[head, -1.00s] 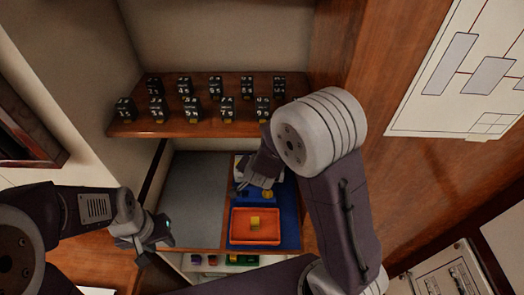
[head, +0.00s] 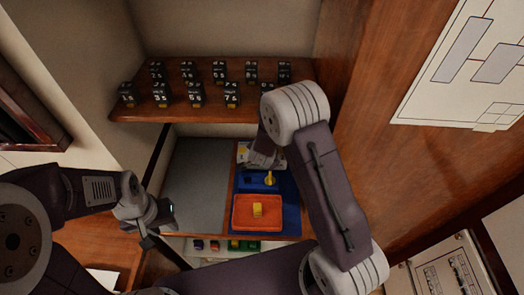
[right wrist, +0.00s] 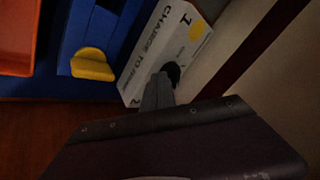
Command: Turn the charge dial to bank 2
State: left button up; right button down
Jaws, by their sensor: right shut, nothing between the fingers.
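The charge dial is a black knob (right wrist: 173,72) on a white box marked "CHARGE TO" with a "1" and a yellow dot. The box (right wrist: 150,55) also shows in the head view (head: 242,150), partly covered by my right gripper. My right gripper (head: 264,160) is shut and empty. In the right wrist view its grey fingers (right wrist: 160,90) are right at the knob; I cannot tell whether they touch it. The knob's pointing direction is too dark to read. My left gripper (head: 160,222) hangs left of the counter, away from the box, its jaws unclear.
A blue block with a yellow knob (head: 270,178) and an orange tray (head: 235,222) holding a yellow-topped piece stand on a blue mat (head: 292,216). Several black numbered breakers line the wooden shelf (head: 290,103) above. The grey panel (head: 195,185) at left is bare.

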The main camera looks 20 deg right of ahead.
jog(key=shift+w+a, duration=0.15)
jog(key=shift+w, duration=0.35)
jog(key=shift+a+r+p, duration=0.1)
jog(key=shift+p, duration=0.35)
jog(key=m+p, duration=0.1)
jog(key=p, duration=0.2)
jog(key=r+m+h+p, duration=0.1)
jog(key=p, duration=0.2)
jog(key=shift+w+a+g, duration=0.3)
jog(key=shift+w+a, duration=0.1)
jog(key=shift+w+a+f+m+h+p, duration=0.1)
jog(key=shift+f+m+h+p, duration=0.15)
jog(key=shift+m+h+p, duration=0.1)
jog(key=shift+f, duration=0.2)
jog(key=shift+w+a, duration=0.1)
jog(key=shift+w+a+r, duration=0.1)
jog(key=shift+a+r, duration=0.05)
